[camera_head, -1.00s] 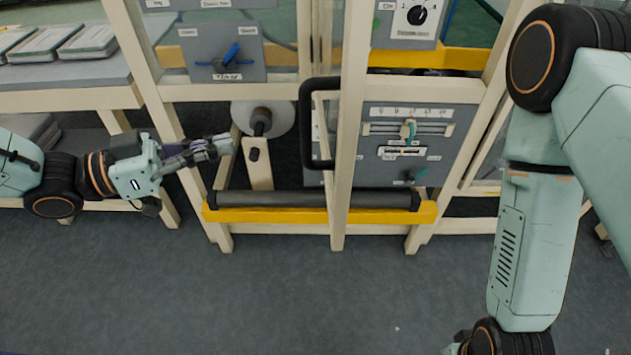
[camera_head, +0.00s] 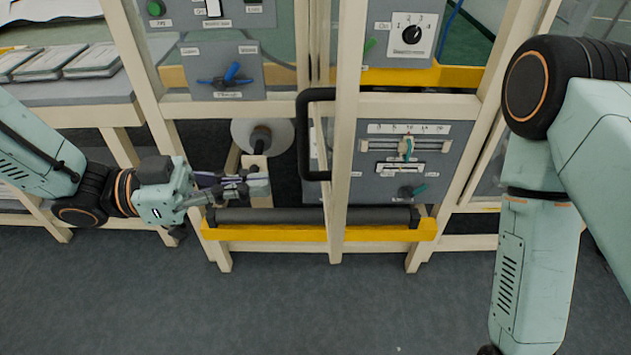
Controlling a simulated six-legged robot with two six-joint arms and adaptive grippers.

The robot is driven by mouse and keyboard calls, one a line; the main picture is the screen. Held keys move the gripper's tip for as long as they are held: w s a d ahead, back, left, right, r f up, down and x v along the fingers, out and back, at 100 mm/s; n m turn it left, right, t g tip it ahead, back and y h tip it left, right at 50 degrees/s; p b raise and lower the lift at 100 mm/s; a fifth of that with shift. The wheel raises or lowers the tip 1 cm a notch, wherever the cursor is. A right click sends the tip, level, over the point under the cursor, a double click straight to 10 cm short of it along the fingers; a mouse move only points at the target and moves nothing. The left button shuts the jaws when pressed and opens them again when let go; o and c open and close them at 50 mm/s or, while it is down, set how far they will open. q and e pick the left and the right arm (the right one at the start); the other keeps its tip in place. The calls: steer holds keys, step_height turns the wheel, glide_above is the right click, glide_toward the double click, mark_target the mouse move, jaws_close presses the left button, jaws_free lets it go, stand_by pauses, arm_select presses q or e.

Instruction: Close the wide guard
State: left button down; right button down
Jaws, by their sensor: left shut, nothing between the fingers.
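The guard (camera_head: 346,150) shows as a cream upright frame member in the middle of the machine front. A black bar handle (camera_head: 304,140) stands on its left side. I cannot tell how far open the guard is. My left gripper (camera_head: 262,180) is shut and empty. In the picture it lies left of and a little below the handle, apart from it, above the dark roller (camera_head: 275,216). My right arm comes down the right side, and its gripper is out of view.
A yellow bar (camera_head: 270,233) runs below the roller. Grey panels hold a blue-handled switch (camera_head: 228,77), a dial (camera_head: 411,35) and a slider (camera_head: 407,146). A white roll (camera_head: 245,134) sits behind my left gripper. The floor in front is clear.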

mark_target(333, 180)
arm_select(q)
steer(key=shift+w+d, duration=0.2)
steer(key=shift+d, duration=1.95)
steer(key=shift+w+d, duration=0.15)
steer(key=shift+d, duration=1.95)
steer(key=shift+a, duration=0.1)
